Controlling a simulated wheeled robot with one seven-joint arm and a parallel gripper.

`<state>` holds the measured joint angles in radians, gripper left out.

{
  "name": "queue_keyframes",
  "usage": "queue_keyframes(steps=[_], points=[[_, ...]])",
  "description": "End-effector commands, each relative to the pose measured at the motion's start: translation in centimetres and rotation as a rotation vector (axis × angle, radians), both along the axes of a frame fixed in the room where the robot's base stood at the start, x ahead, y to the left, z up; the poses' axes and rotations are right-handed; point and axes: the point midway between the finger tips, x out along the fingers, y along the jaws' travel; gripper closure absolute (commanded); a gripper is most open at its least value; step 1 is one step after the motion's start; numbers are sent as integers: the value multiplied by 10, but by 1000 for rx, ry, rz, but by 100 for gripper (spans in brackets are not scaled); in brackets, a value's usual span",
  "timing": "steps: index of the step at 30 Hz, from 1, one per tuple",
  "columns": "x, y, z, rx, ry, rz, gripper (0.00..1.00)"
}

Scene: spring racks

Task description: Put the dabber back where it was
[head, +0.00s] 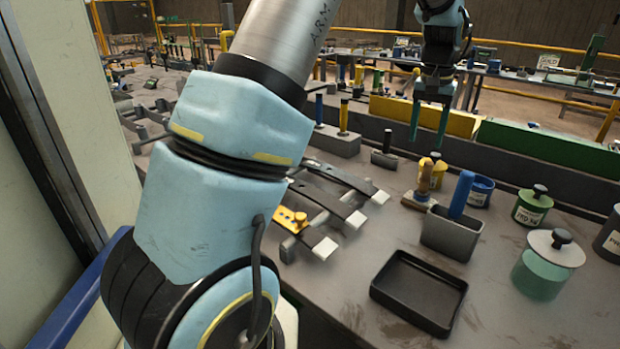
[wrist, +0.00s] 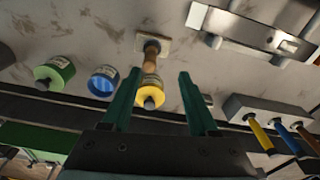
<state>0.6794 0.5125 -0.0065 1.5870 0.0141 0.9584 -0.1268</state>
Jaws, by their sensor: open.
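The dabber, which I take to be the wooden-handled tool with a pale square pad (head: 425,179), stands on the bench beside a yellow pot (head: 436,166). In the wrist view the dabber (wrist: 151,58) shows its pad on the bench top and its handle near the yellow pot (wrist: 152,92). My gripper (head: 427,143) is open with green fingers, above and behind the dabber in the head view. In the wrist view my gripper (wrist: 160,74) has nothing between its fingertips that I can see it touching; the dabber and yellow pot show beyond them.
A grey holder (head: 452,233) with a blue-handled tool (head: 462,194) and an empty black tray (head: 418,292) stand in front. Blue (head: 480,191) and green (head: 531,206) pots and a glass jar (head: 541,275) are to the right. Dark strips with pale ends (head: 328,200) lie left.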

Motion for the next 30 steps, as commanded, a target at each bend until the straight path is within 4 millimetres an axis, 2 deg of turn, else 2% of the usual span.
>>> queue_keyframes(steps=[1,2,5,6,9,12,15,18,21,30], points=[[2,27,-1,0,-1,33,40],[2,44,-3,-1,-2,54,40],[-6,115,-12,-8,-9,140,40],[-14,145,-16,-11,-14,177,40],[-43,215,-29,-17,-26,270,40],[-80,269,-41,-21,-37,351,40],[-114,304,-52,-21,-45,411,40],[-137,323,-59,-21,-50,449,40],[-148,330,-63,-21,-54,466,40],[-150,331,-64,-20,-53,467,40]])
